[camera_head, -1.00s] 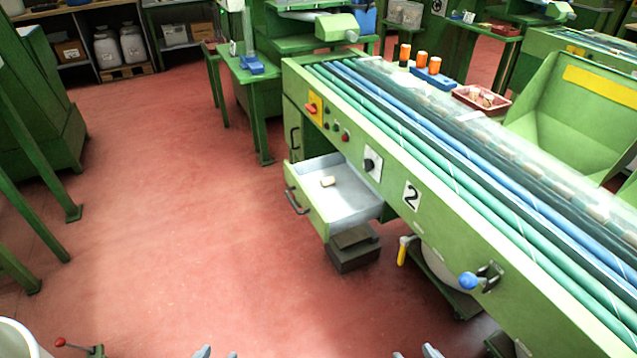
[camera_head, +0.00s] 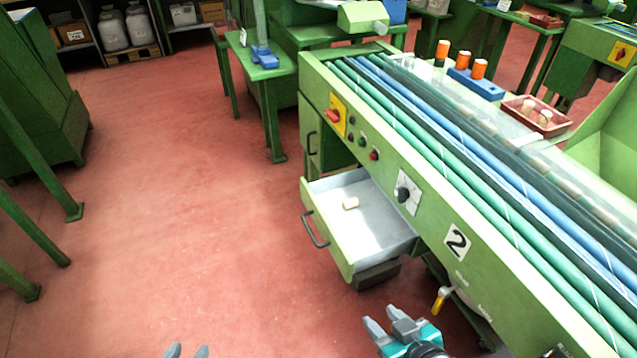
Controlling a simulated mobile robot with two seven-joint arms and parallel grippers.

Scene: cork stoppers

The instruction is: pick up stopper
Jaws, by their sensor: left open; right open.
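A small pale cork stopper (camera_head: 350,203) lies on the floor of an open drawer (camera_head: 384,243), toward its back left. The drawer sticks out of the green machine marked 2. My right gripper (camera_head: 387,322) is open and empty, in front of and below the drawer, apart from it. My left gripper (camera_head: 187,351) shows only its fingertips at the bottom edge, open over the red floor, far to the lower left of the stopper.
The green machine (camera_head: 458,243) with blue and green rollers fills the right side. On it stand a blue holder (camera_head: 476,84) with orange-topped items and a red tray (camera_head: 537,114) of corks. A green table (camera_head: 262,71) stands behind. The red floor at left is clear.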

